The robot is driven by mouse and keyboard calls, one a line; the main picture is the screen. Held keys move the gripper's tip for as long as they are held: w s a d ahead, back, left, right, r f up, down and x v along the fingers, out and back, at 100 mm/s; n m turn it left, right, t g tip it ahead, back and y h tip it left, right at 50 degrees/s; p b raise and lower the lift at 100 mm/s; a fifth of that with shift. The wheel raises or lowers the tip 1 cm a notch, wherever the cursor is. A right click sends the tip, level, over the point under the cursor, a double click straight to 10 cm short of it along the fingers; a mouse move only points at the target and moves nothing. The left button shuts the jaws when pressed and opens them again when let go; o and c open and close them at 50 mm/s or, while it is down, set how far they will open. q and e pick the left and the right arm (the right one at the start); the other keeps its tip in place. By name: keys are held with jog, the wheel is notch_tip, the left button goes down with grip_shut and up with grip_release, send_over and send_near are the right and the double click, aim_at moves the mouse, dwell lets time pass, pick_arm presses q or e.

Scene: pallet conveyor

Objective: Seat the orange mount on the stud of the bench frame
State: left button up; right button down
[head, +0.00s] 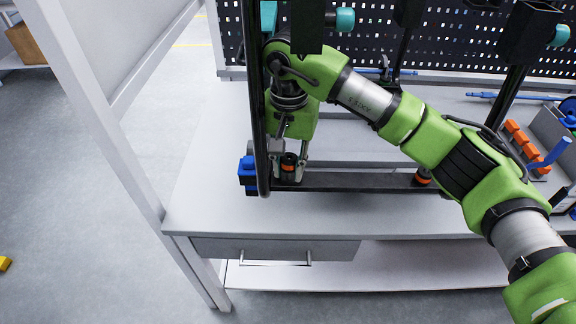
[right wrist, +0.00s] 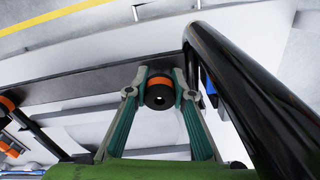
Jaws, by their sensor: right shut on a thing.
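The orange mount (head: 289,160), a short black cylinder with an orange band, is between the fingers of my right gripper (head: 288,172) at the left end of the black bench frame (head: 350,181). In the right wrist view the gripper (right wrist: 158,96) is shut on the mount (right wrist: 158,93), whose dark round face with a central hole shows. The frame's bar (right wrist: 80,82) runs just behind it. The stud under the mount is hidden, so I cannot tell whether the mount rests on it. My left gripper is not in view.
A black upright post (head: 256,110) stands close to the left of my gripper; it is large in the right wrist view (right wrist: 245,90). Blue blocks (head: 248,172) sit beside it. Another orange-banded piece (head: 423,177) is farther right on the frame. Orange parts (head: 525,145) lie at right.

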jog(key=shift+d+f, duration=0.15)
jog(key=shift+f, duration=0.15)
jog(key=c, duration=1.9)
grip_release()
jog(key=shift+o, duration=1.1)
jog(key=shift+w+d, duration=0.1)
jog(key=shift+w, duration=0.05)
